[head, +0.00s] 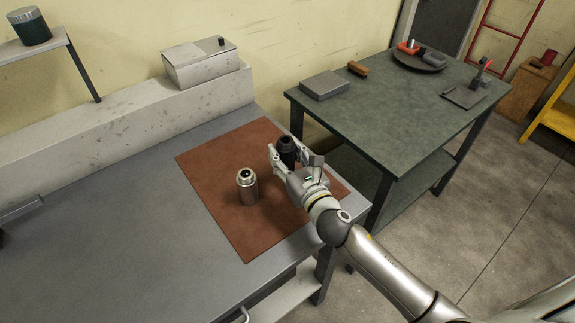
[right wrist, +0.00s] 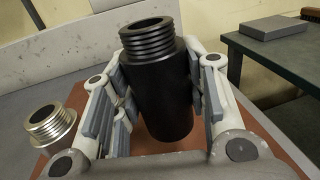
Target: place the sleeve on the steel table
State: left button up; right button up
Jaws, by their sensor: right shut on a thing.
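A black cylinder with a threaded neck, apparently the sleeve (head: 288,144), stands upright between the fingers of my right gripper (head: 293,157). In the right wrist view the sleeve (right wrist: 158,95) fills the middle, and the fingers press its two sides. It is over the far right part of the brown mat; I cannot tell whether its base touches the mat. A grey-green table (head: 400,105) stands to the right, and a grey metal-topped bench (head: 110,220) carries the mat. I cannot tell for certain which is the steel table. My left gripper is out of view.
A silver threaded cylinder (head: 247,188) stands on the brown mat (head: 235,228), left of my right gripper. A gap separates the tables.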

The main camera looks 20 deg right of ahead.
aim_at(288, 164)
jog(key=shift+w+d+f, duration=0.25)
jog(key=shift+w+f, duration=0.15)
jog(key=shift+f, duration=0.05)
jog(key=shift+w+d+f+b, duration=0.15)
jog(key=shift+f+b, duration=0.45)
jog(key=shift+f, duration=1.1)
jog(key=shift+f, duration=0.2)
jog(key=o, duration=1.3)
jog(key=shift+o, duration=0.2)
